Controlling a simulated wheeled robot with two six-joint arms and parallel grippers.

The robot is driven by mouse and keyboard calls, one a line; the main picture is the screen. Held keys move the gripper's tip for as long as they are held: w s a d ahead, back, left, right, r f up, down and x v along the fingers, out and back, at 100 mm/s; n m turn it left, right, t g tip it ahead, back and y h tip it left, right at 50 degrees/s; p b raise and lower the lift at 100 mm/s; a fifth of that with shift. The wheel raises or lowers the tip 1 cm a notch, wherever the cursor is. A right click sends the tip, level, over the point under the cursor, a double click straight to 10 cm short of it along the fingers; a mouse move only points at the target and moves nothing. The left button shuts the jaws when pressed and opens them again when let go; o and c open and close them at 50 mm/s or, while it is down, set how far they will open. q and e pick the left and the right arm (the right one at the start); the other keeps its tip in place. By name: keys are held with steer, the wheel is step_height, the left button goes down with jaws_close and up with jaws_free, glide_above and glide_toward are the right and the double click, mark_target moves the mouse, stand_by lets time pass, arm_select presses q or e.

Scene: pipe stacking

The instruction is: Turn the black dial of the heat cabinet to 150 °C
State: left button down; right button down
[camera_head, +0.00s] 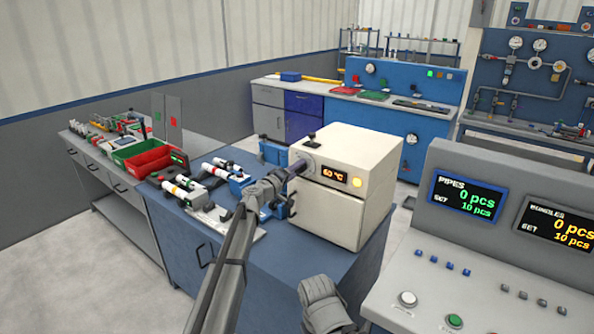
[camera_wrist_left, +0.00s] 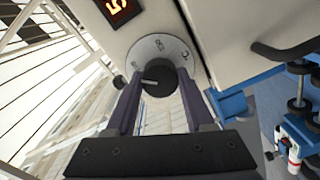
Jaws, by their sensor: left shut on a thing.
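The cream heat cabinet (camera_head: 330,215) stands on the blue bench, its display (camera_head: 334,175) reading 60 °C. In the left wrist view, the black dial (camera_wrist_left: 166,80) sits in front of a round pale scale plate (camera_wrist_left: 148,50) with dark marks. My left gripper (camera_head: 299,168) reaches the cabinet's front at the dial, left of the display. Its two fingers lie either side of the dial and are shut on it. In the head view the gripper hides most of the dial. The display's edge (camera_wrist_left: 117,8) shows in the wrist view, cut off. My right gripper's fingers do not show.
A round amber lamp (camera_head: 357,183) is right of the display. Clamps and white parts (camera_head: 185,190) lie on the bench left of the cabinet. A red bin (camera_head: 148,162) is farther left. A grey console (camera_head: 480,240) with counters stands at right.

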arm_select(q)
steer(key=shift+s+f+m, duration=0.1)
steer(key=shift+m, duration=7.8)
steer(key=shift+c, duration=1.4)
jaws_free()
steer(key=v, duration=0.7)
steer(key=shift+s+a, duration=0.25)
